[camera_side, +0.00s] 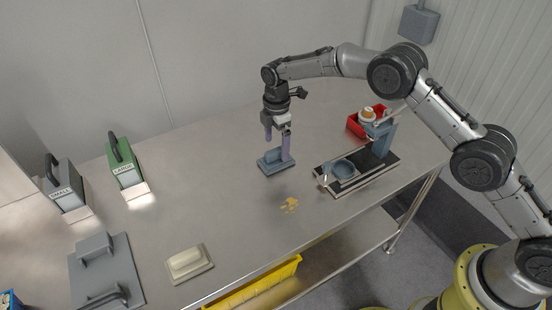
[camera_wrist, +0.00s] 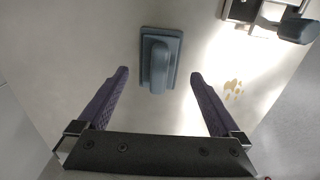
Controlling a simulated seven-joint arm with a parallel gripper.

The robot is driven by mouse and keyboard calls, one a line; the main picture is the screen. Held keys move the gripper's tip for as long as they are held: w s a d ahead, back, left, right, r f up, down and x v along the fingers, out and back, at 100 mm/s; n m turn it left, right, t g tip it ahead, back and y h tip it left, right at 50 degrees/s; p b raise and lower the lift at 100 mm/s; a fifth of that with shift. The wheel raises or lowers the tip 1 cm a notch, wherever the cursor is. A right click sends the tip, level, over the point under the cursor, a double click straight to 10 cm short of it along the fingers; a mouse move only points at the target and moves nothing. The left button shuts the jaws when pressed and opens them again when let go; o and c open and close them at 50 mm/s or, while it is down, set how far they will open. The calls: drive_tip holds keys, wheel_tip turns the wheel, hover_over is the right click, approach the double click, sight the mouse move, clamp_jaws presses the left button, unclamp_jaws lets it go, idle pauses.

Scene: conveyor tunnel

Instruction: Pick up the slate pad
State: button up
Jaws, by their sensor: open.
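The slate pad (camera_side: 265,168) is a blue-grey block with a raised grip on a flat rectangular base, lying on the steel table. It also shows in the wrist view (camera_wrist: 174,38), near the top centre, with its grip pointing down the picture. My gripper (camera_side: 277,147) is open and empty, pointing down over the pad in the side view. In the wrist view my gripper (camera_wrist: 160,73) has its two purple fingers spread, one either side of the pad's lower end. The side view does not clearly show how high the fingertips are above the table.
A black-topped fixture (camera_side: 373,178) with a blue-grey ring stands to the right, a red bin (camera_side: 355,127) behind it. Yellow-brown spots (camera_side: 290,205) mark the table in front. A cream pad (camera_side: 188,262), a grey plate (camera_side: 125,262) and green (camera_side: 122,172) and grey (camera_side: 66,190) handled blocks are left.

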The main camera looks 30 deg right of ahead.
sight(276, 150)
wheel_tip(276, 150, down, 4)
drive_tip(key=c, duration=1.5)
